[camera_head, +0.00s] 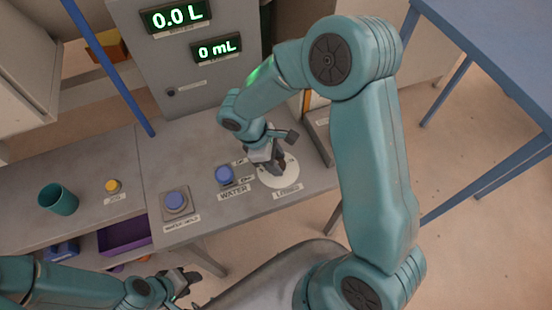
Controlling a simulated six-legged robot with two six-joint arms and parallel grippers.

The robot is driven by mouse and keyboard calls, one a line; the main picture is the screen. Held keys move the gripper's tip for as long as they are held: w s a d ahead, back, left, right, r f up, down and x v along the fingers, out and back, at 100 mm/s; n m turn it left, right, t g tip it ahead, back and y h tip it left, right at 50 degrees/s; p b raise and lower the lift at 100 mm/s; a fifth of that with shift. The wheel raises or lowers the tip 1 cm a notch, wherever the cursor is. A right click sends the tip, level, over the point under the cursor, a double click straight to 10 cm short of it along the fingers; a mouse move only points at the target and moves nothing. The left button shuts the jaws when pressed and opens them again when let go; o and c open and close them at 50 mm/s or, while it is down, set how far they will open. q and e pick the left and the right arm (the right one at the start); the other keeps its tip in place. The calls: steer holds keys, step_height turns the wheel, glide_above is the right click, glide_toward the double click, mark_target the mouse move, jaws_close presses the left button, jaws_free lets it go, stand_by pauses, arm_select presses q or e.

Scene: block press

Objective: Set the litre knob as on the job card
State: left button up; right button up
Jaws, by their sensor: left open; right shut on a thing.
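The litre knob sits on a white round dial (285,178) on the grey bench, with a "LITRES" label below it. My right gripper (273,165) is over the dial, shut on the knob, which it mostly hides. The green display (175,16) above reads 0.0 L, and a second display (216,50) reads 0 mL. My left gripper (190,285) is open and empty at the lower left, in front of the bench and apart from it. I cannot make out a job card.
Left of the dial are a blue water button (225,175) and a blue button on a square base (176,202). A yellow button (113,186) and a teal cup (58,199) stand further left. A purple tray (124,234) lies below. A blue table (500,45) is at right.

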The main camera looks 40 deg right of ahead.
steer(key=shift+f+m, duration=0.1)
steer(key=shift+m, duration=0.2)
steer(key=m+g+y+b, duration=0.1)
steer(key=m+b, duration=0.1)
steer(key=m, duration=0.1)
steer(key=shift+w+m, duration=0.1)
steer(key=shift+m, duration=0.2)
steer(key=m+y, duration=0.1)
steer(key=m, duration=0.1)
steer(key=m+y+b, duration=0.1)
steer(key=m, duration=0.2)
steer(key=shift+d+g+b, duration=0.2)
steer(key=shift+g+b, duration=0.1)
steer(key=shift+m, duration=0.4)
steer(key=o, duration=1)
steer(key=v, duration=1.6)
steer(key=shift+w+d, duration=0.15)
steer(key=shift+d, duration=0.15)
